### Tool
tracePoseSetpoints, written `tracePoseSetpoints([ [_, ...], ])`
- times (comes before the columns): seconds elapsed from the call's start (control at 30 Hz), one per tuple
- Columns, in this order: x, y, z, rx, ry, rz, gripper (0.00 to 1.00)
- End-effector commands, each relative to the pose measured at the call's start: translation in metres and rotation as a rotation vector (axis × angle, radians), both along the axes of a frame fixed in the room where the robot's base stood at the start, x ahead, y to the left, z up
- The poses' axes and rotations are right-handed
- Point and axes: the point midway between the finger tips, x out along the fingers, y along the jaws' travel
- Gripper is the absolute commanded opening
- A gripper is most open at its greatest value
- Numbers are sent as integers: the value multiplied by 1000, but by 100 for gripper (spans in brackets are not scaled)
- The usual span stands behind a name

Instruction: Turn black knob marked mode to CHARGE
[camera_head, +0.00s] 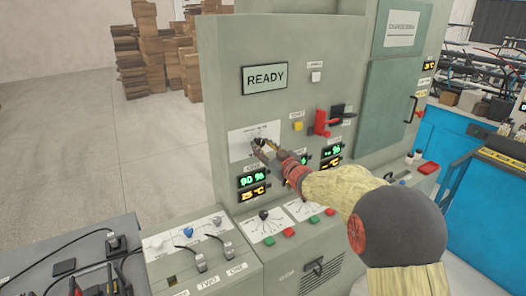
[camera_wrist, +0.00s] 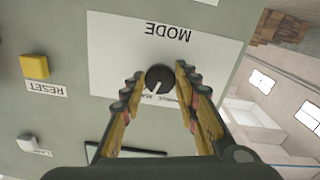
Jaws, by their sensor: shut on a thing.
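The black mode knob (camera_wrist: 160,78) sits on a white plate (camera_wrist: 110,50) marked MODE, which is upside down in the wrist view. A white pointer line on the knob runs toward the lower left in that view. Small position labels below the knob are partly covered, and I cannot read them fully. My gripper (camera_wrist: 160,86) is around the knob, with a finger on each side, shut on it. In the head view my gripper (camera_head: 262,146) reaches the white plate (camera_head: 240,145) on the grey panel and hides most of the knob.
A READY display (camera_head: 265,78) is above the plate. A yellow button (camera_head: 298,127) and a red lever (camera_head: 322,122) are to the right. Green and amber readouts (camera_head: 252,181) are just below. A lower console with another black knob (camera_head: 264,215) juts out beneath.

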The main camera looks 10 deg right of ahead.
Motion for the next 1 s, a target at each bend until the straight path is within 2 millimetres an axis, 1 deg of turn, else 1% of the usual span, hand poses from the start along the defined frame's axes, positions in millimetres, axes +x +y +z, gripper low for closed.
tracePoseSetpoints([
  [0.03, 0, 0, -4, -40, -14, 0, 5],
  [0.6, 0, -1, -3, -536, -175, 1, 5],
  [0.8, 0, -1, -3, -665, -216, 1, 5],
  [1.0, 0, -1, -2, -746, -242, 1, 5],
])
